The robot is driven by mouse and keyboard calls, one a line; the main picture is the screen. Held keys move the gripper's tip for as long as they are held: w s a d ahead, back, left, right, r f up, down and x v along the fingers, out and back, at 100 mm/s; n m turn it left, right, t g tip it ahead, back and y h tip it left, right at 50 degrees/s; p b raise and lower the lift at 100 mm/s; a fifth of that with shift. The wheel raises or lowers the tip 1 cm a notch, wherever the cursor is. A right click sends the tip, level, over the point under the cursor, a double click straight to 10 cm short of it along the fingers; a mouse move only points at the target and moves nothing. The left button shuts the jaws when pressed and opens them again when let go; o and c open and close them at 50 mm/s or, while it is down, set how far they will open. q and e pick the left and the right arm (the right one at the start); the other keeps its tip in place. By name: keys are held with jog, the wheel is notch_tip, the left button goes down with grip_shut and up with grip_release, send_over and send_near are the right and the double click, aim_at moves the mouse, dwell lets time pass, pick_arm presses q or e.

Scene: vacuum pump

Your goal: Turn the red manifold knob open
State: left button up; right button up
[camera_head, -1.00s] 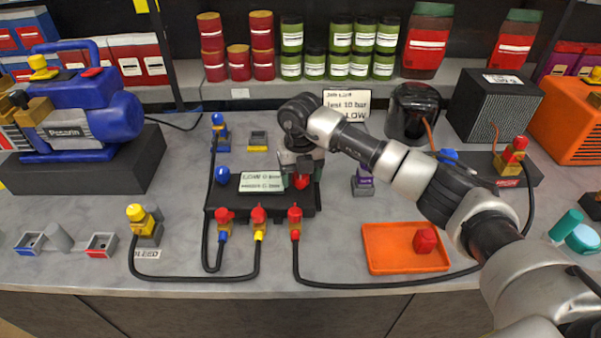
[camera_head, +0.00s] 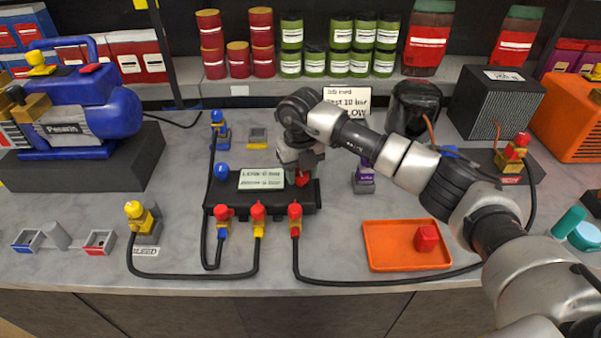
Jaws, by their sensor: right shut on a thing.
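The black manifold (camera_head: 262,199) stands mid-counter with a pale label (camera_head: 261,179) reading LOW on top. The red manifold knob (camera_head: 302,176) is at its right end, mostly hidden under my right gripper. My right gripper (camera_head: 301,171) points down over that end and is shut on the red knob. A blue knob (camera_head: 222,170) shows at the manifold's left end. Three hoses with red-topped fittings (camera_head: 258,212) join its front edge. My left gripper is not in view.
A blue pump (camera_head: 75,125) stands on a black block at left. A yellow-topped fitting (camera_head: 143,216) stands front left. An orange tray (camera_head: 385,240) holds a red cap (camera_head: 426,238). A purple fitting (camera_head: 364,177) is right of the manifold. Dark hoses cross the front counter.

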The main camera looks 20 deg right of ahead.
aim_at(300, 171)
jog(key=n+b, duration=0.2)
jog(key=n, duration=0.2)
jog(key=n+b, duration=0.2)
jog(key=n, duration=0.3)
jog(key=shift+b, duration=0.4)
jog(key=n+b, duration=0.1)
jog(key=n, duration=0.2)
jog(key=shift+n, duration=0.3)
jog(key=shift+r+n+b, duration=0.1)
jog(key=shift+n+b, duration=0.65)
jog(key=shift+n, duration=1.15)
jog(key=o, duration=0.9)
notch_tip(300, 171, up, 11)
jog(key=shift+f, duration=0.1)
